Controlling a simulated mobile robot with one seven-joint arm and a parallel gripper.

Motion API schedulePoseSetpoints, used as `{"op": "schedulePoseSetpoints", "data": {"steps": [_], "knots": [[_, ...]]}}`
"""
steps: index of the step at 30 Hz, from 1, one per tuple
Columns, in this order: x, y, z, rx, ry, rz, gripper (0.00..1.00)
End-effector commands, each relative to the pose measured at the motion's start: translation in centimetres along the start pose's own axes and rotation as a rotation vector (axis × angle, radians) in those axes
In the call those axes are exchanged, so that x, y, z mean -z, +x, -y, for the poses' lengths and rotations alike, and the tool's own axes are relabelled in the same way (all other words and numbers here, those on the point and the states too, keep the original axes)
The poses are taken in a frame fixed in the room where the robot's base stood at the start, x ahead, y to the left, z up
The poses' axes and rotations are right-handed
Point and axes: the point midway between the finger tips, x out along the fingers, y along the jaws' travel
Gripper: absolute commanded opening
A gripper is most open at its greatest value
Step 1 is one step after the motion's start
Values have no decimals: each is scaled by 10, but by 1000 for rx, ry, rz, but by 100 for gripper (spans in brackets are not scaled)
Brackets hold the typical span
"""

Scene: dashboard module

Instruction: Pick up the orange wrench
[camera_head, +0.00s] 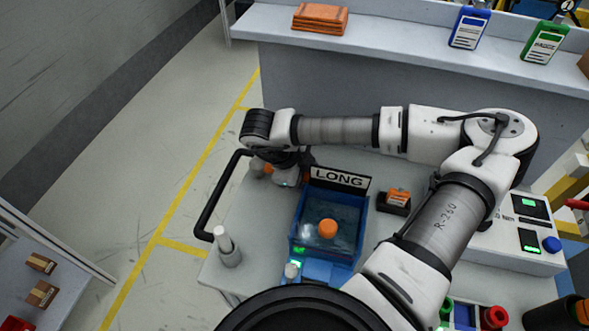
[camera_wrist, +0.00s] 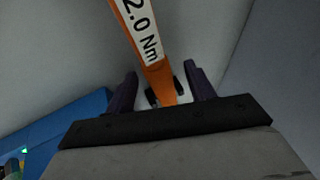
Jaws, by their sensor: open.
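The orange wrench (camera_wrist: 146,45) carries a white label reading "2.0 Nm". In the wrist view it runs from the top edge down between my two dark fingers. My gripper (camera_wrist: 161,82) is open, with a finger on each side of the wrench and visible gaps beside it. In the head view my gripper (camera_head: 287,178) is low over the bench's far left part, left of the blue bin. The wrench is mostly hidden there by my arm; a small orange patch by the gripper may be part of it.
A blue bin (camera_head: 298,243) with a "LONG" sign (camera_head: 339,179) stands right of my gripper; its blue wall (camera_wrist: 70,128) shows in the wrist view. A black rail (camera_head: 213,195) edges the bench's left side. A dark holder (camera_head: 394,206) with an orange item sits further right.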

Motion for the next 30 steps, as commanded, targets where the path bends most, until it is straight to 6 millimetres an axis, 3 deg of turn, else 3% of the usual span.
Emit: {"op": "schedulePoseSetpoints", "data": {"steps": [6,18,30], "knots": [[0,1,0,0,0,0,51],[0,0,0,0,0,0,0],[-1,-2,2,2,0,0,0]]}}
